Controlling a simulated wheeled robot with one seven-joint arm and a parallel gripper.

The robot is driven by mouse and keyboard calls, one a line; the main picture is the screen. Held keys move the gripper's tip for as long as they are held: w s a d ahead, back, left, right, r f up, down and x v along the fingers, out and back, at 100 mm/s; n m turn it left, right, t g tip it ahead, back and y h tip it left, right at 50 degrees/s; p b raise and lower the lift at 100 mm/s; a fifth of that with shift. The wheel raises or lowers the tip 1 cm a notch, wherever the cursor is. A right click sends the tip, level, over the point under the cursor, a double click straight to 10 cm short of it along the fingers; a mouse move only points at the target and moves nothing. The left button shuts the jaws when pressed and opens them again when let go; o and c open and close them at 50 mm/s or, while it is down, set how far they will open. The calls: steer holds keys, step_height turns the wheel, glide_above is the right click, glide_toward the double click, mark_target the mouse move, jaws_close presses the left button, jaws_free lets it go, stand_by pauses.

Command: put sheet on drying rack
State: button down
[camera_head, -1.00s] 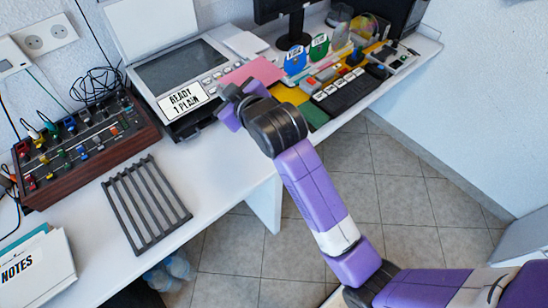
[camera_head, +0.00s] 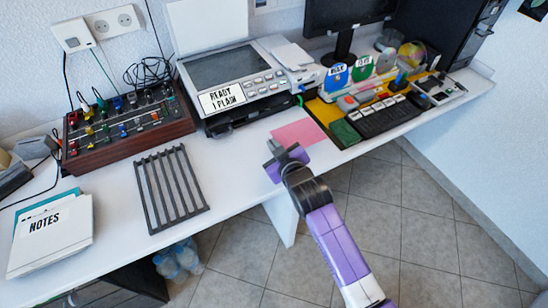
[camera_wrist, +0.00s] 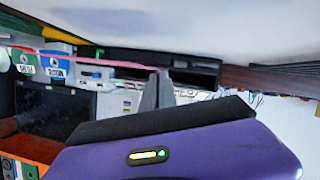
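The pink sheet (camera_head: 299,133) is held out flat over the front of the desk, in front of the printer. In the wrist view the sheet (camera_wrist: 95,63) shows edge-on as a thin pink strip ending at the fingertips. My gripper (camera_head: 281,156) is at the sheet's near edge, and its fingers (camera_wrist: 158,85) are closed on that edge. The drying rack (camera_head: 171,188), a dark grey frame of parallel bars, lies empty on the desk to the left of my gripper.
The printer (camera_head: 228,72) labelled "READY 1 PLAIN" stands behind. A wooden-sided mixer (camera_head: 130,140) is behind the rack, and a notes stack (camera_head: 48,238) is at its left. A keyboard (camera_head: 372,120) and small items fill the right. Desk between rack and sheet is clear.

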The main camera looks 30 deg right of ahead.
steer(key=shift+f+b, duration=0.3)
steer(key=shift+f, duration=2.5)
steer(key=shift+f, duration=0.1)
steer(key=shift+f, duration=0.15)
steer(key=c, duration=2)
jaws_free()
steer(key=shift+o, duration=0.2)
steer(key=shift+r, duration=0.25)
steer(key=v, duration=1.2)
steer(key=shift+p, duration=0.3)
steer(key=shift+f, duration=0.1)
